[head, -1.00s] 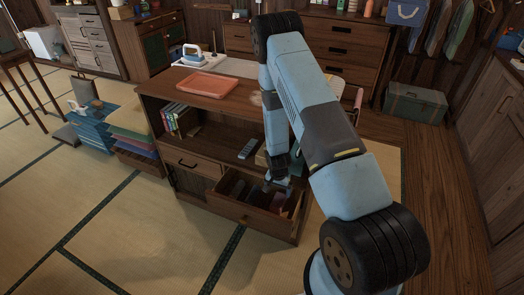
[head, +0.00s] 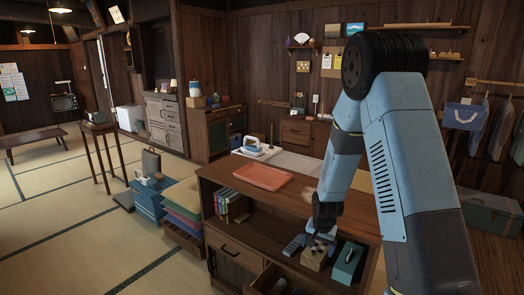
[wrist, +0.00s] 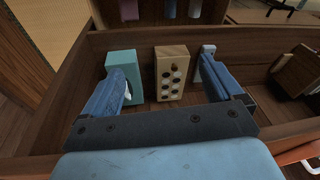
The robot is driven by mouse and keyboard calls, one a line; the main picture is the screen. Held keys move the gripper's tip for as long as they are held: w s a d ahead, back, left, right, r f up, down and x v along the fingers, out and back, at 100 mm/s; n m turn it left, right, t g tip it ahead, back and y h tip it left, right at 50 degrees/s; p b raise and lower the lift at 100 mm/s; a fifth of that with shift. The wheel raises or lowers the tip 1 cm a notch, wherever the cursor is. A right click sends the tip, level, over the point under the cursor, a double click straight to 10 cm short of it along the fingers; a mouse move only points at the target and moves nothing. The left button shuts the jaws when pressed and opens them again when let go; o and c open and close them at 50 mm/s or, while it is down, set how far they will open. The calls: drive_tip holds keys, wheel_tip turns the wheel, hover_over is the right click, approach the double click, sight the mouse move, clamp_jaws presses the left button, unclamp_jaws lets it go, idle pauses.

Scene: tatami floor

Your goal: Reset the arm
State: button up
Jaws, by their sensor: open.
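My gripper (head: 323,233) is open at the front of the cabinet's open shelf (head: 258,228). In the wrist view my gripper (wrist: 163,70) has its two blue fingers spread wide, with nothing held between them. A wooden block with rows of dark and pale round spots (wrist: 172,75) stands beyond the gap between the fingers; it also shows below the gripper in the head view (head: 314,258). A teal box (wrist: 121,64) with a pale slot is behind the left finger, and the same box is at the shelf's right in the head view (head: 347,263).
A grey remote (head: 293,245) and several books (head: 223,203) are on the shelf. An orange tray (head: 262,177) and an iron (head: 250,146) are on or behind the cabinet top. A drawer (head: 272,281) is open below.

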drive_tip(key=s+r+n+t, duration=0.15)
drive_tip(key=s+r, duration=0.35)
drive_tip(key=r, duration=0.8)
drive_tip(key=s+r+n, duration=0.2)
drive_tip(key=s+r, duration=0.4)
drive_tip(key=r, duration=0.7)
drive_tip(key=s+d+r+t, duration=0.1)
drive_tip(key=s+d+r, duration=0.1)
drive_tip(key=s+r, duration=0.3)
drive_tip(key=s+d+r+n, duration=0.1)
drive_tip(key=s+r, duration=0.5)
drive_tip(key=s, duration=0.8)
drive_tip(key=shift+d+r+t, duration=0.25)
drive_tip(key=shift+d+t, duration=0.1)
drive_tip(key=shift+d, duration=0.25)
drive_tip(key=shift+w+n, duration=0.15)
drive_tip(key=shift+n, duration=0.1)
